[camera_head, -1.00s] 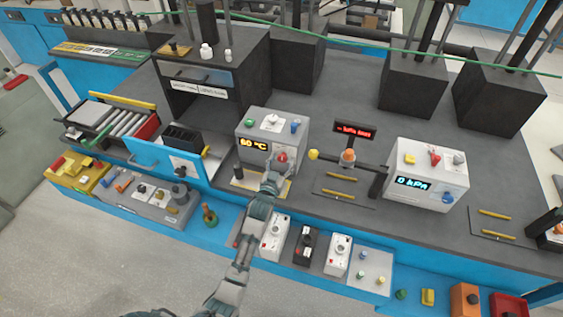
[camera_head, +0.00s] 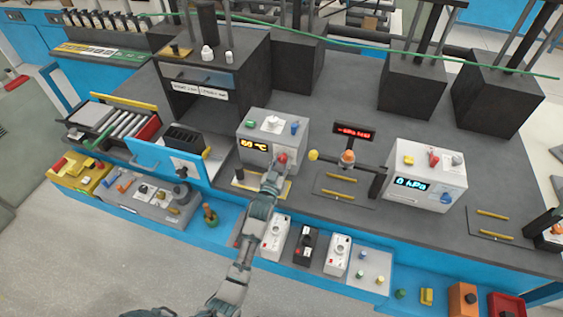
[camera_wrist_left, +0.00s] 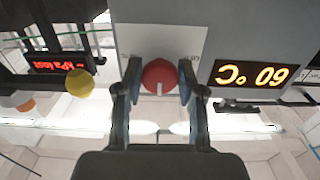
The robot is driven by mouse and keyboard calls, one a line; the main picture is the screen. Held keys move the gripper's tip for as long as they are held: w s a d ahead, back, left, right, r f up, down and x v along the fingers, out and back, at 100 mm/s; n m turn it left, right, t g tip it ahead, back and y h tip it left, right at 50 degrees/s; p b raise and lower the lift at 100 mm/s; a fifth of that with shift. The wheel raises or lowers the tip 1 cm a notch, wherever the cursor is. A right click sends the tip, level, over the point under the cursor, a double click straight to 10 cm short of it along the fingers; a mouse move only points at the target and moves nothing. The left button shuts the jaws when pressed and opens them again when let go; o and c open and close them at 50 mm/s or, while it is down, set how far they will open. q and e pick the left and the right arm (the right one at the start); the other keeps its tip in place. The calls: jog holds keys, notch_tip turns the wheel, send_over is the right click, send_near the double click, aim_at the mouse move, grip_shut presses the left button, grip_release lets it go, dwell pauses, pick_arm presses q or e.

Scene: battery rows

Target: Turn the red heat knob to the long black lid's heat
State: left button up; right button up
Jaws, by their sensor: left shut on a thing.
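The red heat knob (camera_head: 282,158) sits on the front of a grey heater box (camera_head: 262,142) whose yellow display reads 60 °C. My left gripper (camera_head: 276,168) reaches it from the front. In the left wrist view, which shows the display upside down, the red knob (camera_wrist_left: 160,75) lies between the two fingers of my left gripper (camera_wrist_left: 158,82), shut on its sides. The knob's white mark points down in that view. I cannot tell for sure which thing is the long black lid. My right gripper is not in view.
A dark oven (camera_head: 210,75) with white labels, too small to read, stands behind left. A red-lettered sign (camera_head: 354,133) and a yellow ball (camera_head: 313,155) stand right of the knob. A white pressure box (camera_head: 425,175) reads 0 hPa. Dark counter lies between.

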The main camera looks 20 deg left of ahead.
pick_arm(q)
jog(key=o, duration=1.1)
jog(key=shift+s, duration=0.1)
jog(key=s, duration=1.1)
jog(key=shift+s+a, duration=0.2)
jog(key=shift+s, duration=0.15)
